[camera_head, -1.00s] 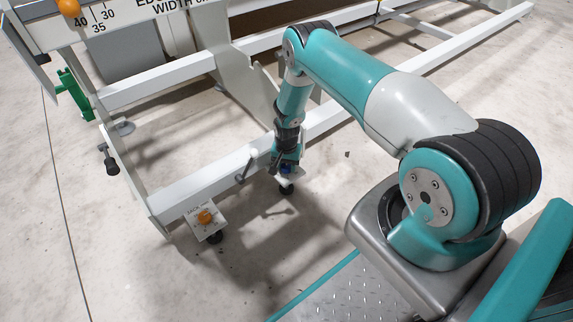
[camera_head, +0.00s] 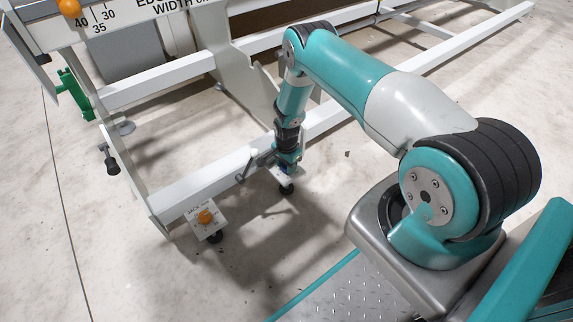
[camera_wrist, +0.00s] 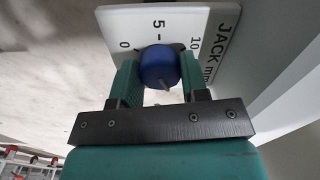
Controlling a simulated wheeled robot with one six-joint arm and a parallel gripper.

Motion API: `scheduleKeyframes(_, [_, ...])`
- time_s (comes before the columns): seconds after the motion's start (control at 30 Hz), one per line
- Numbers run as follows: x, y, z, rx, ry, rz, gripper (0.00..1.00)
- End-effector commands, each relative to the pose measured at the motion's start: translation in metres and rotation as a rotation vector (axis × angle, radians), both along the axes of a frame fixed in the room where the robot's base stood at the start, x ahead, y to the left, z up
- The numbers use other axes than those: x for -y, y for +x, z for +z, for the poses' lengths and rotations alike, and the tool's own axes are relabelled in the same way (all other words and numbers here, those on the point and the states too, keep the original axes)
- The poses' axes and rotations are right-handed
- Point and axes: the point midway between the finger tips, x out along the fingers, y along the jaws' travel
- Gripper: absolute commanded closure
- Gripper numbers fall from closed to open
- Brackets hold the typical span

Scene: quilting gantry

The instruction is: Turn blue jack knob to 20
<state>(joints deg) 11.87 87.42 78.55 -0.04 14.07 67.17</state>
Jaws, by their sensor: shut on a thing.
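The blue jack knob (camera_wrist: 160,66) sits on a white plate (camera_wrist: 185,20) in the wrist view. The plate reads JACK mm, and the marks 0, 5 and 10 show around the knob. A small grey pointer (camera_wrist: 167,86) shows on the knob's near side; its exact reading cannot be told. My gripper (camera_wrist: 159,77) is shut on the knob, one green finger on each side. In the head view my gripper (camera_head: 287,166) points down at the plate (camera_head: 285,178), and the arm mostly hides the knob. The rest of the scale is hidden.
An orange knob (camera_head: 205,217) on a similar jack plate stands to the left. A white frame beam (camera_head: 200,192) runs close behind both jacks, with a grey lever (camera_head: 243,172) near my wrist. Open concrete floor lies in front.

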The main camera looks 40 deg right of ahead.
Motion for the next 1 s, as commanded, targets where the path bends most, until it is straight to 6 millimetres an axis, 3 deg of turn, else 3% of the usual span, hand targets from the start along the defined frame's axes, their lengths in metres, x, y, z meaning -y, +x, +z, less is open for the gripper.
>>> scheduleKeyframes(0.33, [0.002,0.001,0.001,0.003,-0.006,-0.004,0.83])
scheduleKeyframes(0.37, [0.002,0.001,0.001,0.003,-0.006,-0.004,0.52])
scheduleKeyframes(0.43, [0.002,0.001,0.001,0.003,-0.005,-0.003,0.36])
scheduleKeyframes(0.47, [0.002,0.001,0.001,0.003,-0.005,-0.003,0.33])
scheduleKeyframes(0.77, [0.001,0.001,0.003,0.001,-0.002,-0.001,0.33])
scheduleKeyframes(0.87, [0.001,0.001,0.014,0.002,-0.002,-0.001,0.33])
scheduleKeyframes(1.0, [0.001,0.001,0.044,0.002,-0.002,-0.001,0.33])
